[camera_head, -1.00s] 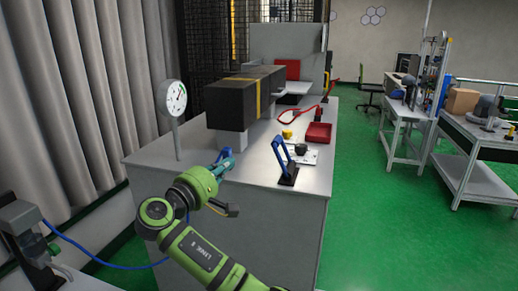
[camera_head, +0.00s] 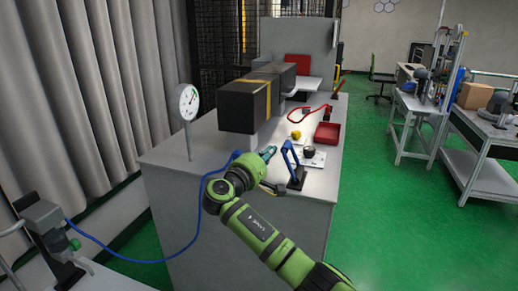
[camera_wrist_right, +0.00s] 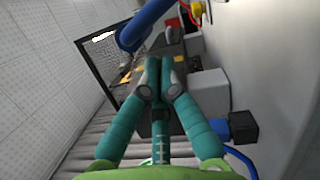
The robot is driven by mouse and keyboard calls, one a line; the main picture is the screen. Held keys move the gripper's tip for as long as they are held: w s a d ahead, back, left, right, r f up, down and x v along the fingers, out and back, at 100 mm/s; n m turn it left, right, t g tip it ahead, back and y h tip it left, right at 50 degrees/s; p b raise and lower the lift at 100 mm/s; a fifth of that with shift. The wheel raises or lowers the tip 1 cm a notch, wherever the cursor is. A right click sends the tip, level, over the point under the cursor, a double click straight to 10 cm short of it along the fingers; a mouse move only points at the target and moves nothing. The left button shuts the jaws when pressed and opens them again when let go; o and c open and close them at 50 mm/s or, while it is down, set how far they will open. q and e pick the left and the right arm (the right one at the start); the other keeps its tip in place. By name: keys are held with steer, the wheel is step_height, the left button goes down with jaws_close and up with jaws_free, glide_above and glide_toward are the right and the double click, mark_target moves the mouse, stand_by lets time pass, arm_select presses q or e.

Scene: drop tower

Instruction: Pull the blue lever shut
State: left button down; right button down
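The blue lever (camera_head: 289,157) stands up from a dark base near the front right corner of the grey bench. Its blue bar also crosses the top of the right wrist view (camera_wrist_right: 148,22), beyond my fingertips. My right gripper (camera_head: 270,152) is just left of the lever in the head view and appears apart from it. In the right wrist view my teal fingers (camera_wrist_right: 159,72) are drawn together at the tips, with nothing seen between them. My left gripper is not in view.
A black box with a yellow band (camera_head: 250,104) stands behind my right gripper. A dial gauge (camera_head: 189,103) stands at left. A blue hose (camera_head: 200,205) hangs in front of the bench (camera_head: 170,158).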

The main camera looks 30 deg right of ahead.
mark_target(285, 148)
steer(key=shift+s+d, duration=0.2)
steer(key=shift+s, duration=0.05)
steer(key=shift+w, duration=0.1)
steer(key=shift+s+d+r+m+b, duration=0.3)
steer(key=shift+s+r+m, duration=0.15)
steer(key=shift+m, duration=0.35)
steer(key=s+d+m, duration=0.1)
steer(key=s+r+m+y+b, duration=0.1)
steer(key=m, duration=0.1)
steer(key=shift+s+d+r+m+g, duration=0.1)
steer(key=shift+d+r+m+g, duration=0.2)
steer(key=shift+d, duration=0.1)
steer(key=shift+s+d+r+m+y+b, duration=0.2)
steer(key=shift+s+d+m+y+b, duration=0.25)
steer(key=shift+s+d+m, duration=0.55)
steer(key=shift+s+d+r+m+y+b, duration=0.2)
steer(key=shift+s+d+m+b, duration=0.4)
steer(key=shift+m, duration=0.7)
steer(key=shift+s+a, duration=0.1)
